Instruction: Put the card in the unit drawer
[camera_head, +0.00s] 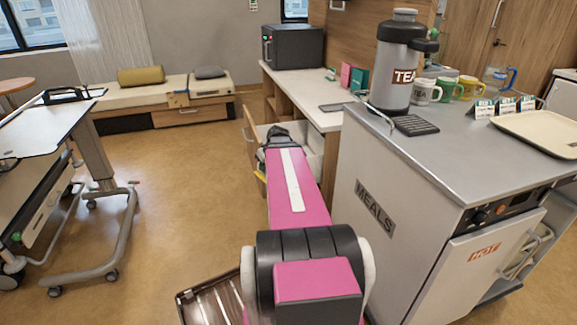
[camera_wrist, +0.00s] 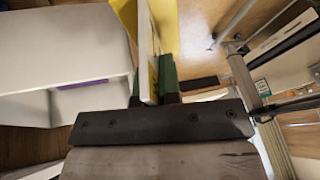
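A yellow card (camera_wrist: 124,18) with a pale inner face stands between the green fingers of my gripper (camera_wrist: 153,88) in the wrist view. The fingers are closed on its lower part. In the head view my arm hides most of the gripper; a small yellow bit (camera_head: 260,177) of the card shows left of the arm. The unit drawer (camera_head: 250,138) is pulled out, with a wooden front and white inside. In the wrist view a white box-like surface (camera_wrist: 60,45), apparently the drawer, lies left of the card, with something purple (camera_wrist: 83,85) in it.
The unit top (camera_head: 315,97) holds a red card (camera_head: 346,75), a teal card (camera_head: 358,79) and a dark microwave (camera_head: 292,46). The meals trolley (camera_head: 400,165), with a tea urn (camera_head: 393,65) and mugs, stands close right of my arm. Floor to the left is clear up to an overbed table (camera_head: 40,125).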

